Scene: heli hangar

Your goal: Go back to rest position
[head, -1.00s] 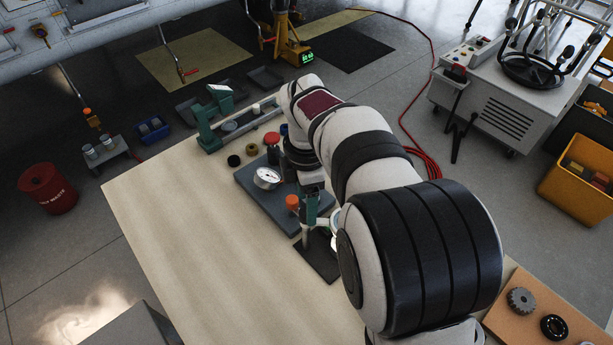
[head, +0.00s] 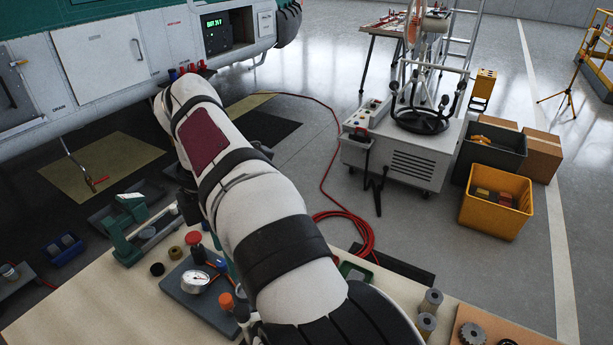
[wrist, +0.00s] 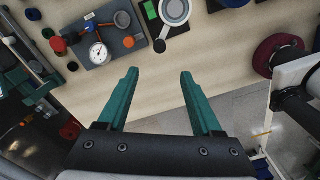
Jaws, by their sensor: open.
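My gripper (wrist: 157,95) shows in the wrist view with its two teal fingers spread apart and nothing between them. It hangs above the workbench (wrist: 150,82), apart from the things on it. In the head view my arm reaches up and away over the bench, and the gripper is hidden behind it.
A grey plate (head: 188,309) on the bench carries a white dial gauge (head: 195,281) and a red-capped part (head: 194,243). A teal vise-like tool (head: 128,222) stands at the bench's far left. A grey cart (head: 405,155) and a yellow bin (head: 495,203) stand beyond the bench.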

